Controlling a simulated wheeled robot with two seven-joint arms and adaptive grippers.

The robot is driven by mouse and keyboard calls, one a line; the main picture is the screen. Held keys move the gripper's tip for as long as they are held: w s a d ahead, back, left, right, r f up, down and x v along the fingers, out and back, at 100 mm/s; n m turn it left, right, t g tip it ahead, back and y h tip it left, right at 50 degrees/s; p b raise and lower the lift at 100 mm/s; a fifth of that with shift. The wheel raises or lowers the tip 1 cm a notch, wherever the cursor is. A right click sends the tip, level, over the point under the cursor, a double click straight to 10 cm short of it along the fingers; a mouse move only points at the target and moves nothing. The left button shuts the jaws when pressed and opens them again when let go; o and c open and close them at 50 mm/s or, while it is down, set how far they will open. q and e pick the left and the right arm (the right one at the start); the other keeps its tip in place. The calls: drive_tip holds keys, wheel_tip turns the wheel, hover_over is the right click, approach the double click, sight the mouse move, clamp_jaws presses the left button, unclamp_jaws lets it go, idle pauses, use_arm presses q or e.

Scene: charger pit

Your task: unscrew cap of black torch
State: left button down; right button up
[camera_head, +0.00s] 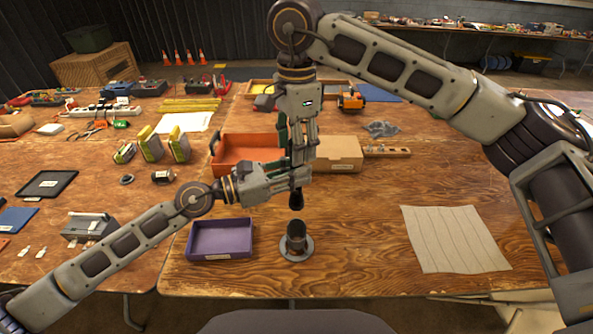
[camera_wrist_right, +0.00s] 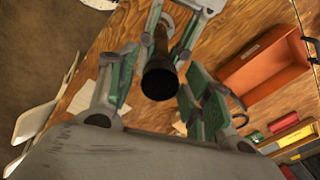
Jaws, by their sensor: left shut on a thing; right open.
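The black torch (camera_head: 296,200) is held upright above the table, its dark lower end showing below my left gripper (camera_head: 299,178). My left gripper is shut around its middle. My right gripper (camera_head: 299,150) points straight down from above, open, with its fingers around the torch's upper part. In the right wrist view, the torch's round black end (camera_wrist_right: 159,83) faces the camera between the green-lined fingers of my right gripper (camera_wrist_right: 158,95), with gaps on both sides. The upper torch is mostly hidden by the fingers in the head view; I cannot make out the cap's seam.
A dark cylindrical holder on a round grey base (camera_head: 297,246) stands below the torch. A purple tray (camera_head: 191,240) is left of it, and a striped cloth (camera_head: 456,238) lies right. An orange bin (camera_head: 235,167) and a cardboard box (camera_head: 339,151) stand behind. The front right table is mostly clear.

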drive_tip(key=shift+m, duration=2.4)
drive_tip(key=shift+c, duration=0.3)
drive_tip(key=c, duration=0.9)
drive_tip(key=shift+c, duration=0.2)
drive_tip(key=shift+n, duration=2.8)
drive_tip(key=shift+n, duration=0.4)
